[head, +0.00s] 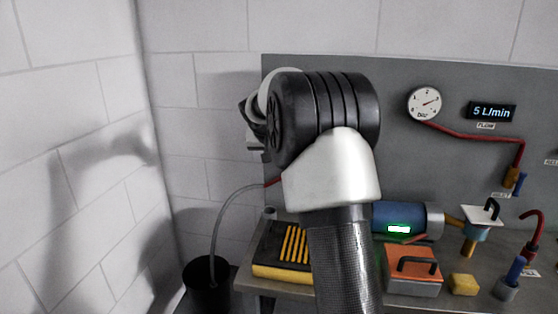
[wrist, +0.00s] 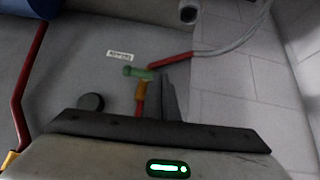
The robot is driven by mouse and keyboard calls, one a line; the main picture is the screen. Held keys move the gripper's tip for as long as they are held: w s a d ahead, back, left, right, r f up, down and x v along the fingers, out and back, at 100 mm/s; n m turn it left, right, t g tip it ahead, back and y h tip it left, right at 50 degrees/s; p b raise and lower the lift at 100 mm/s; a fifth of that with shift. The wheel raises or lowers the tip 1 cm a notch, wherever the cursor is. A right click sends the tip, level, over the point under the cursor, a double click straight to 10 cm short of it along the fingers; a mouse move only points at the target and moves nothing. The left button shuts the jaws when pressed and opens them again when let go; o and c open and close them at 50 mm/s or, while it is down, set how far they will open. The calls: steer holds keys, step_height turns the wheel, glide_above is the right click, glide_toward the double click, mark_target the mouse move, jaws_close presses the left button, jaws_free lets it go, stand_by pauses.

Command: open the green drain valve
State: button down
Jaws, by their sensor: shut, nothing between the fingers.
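The green drain valve handle (wrist: 138,72) shows in the wrist view, left of and close to my fingertips. It lies crosswise over a yellow valve body (wrist: 141,91) on a red pipe. My gripper (wrist: 167,82) is shut and empty, its dark fingers pointing up in the picture just right of the handle. I cannot tell whether a finger touches the handle's right end. In the head view my own arm hides the valve and the gripper.
A white label (wrist: 120,55) is above the handle, and a red and grey hose (wrist: 205,51) runs off right. In the head view the bench holds a blue cylinder (head: 390,216), an orange-topped box (head: 411,262) and a yellow sponge (head: 463,284). A black bucket (head: 207,288) stands left.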

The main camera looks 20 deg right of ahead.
steer(key=shift+w+a+f+n+g+h, duration=0.15)
steer(key=shift+a+f+n+g+h, duration=0.15)
steer(key=shift+g+h, duration=0.15)
steer(key=shift+w+a+f+n+g+h+b, duration=0.1)
steer(key=shift+f+n+g+h+b, duration=0.7)
steer(key=shift+h, duration=1.15)
steer(key=shift+s+d+f+n+g+h+b, duration=0.15)
steer(key=shift+f+n+g+h, duration=0.2)
steer(key=shift+f+n+h, duration=1)
steer(key=shift+w+a+f+n+g+h+b, duration=0.15)
steer(key=shift+f+n+g+h+b, duration=0.7)
steer(key=shift+h, duration=1.7)
steer(key=shift+r+n+t+h, duration=0.25)
steer(key=shift+r+n+h, duration=0.05)
steer(key=shift+n, duration=0.3)
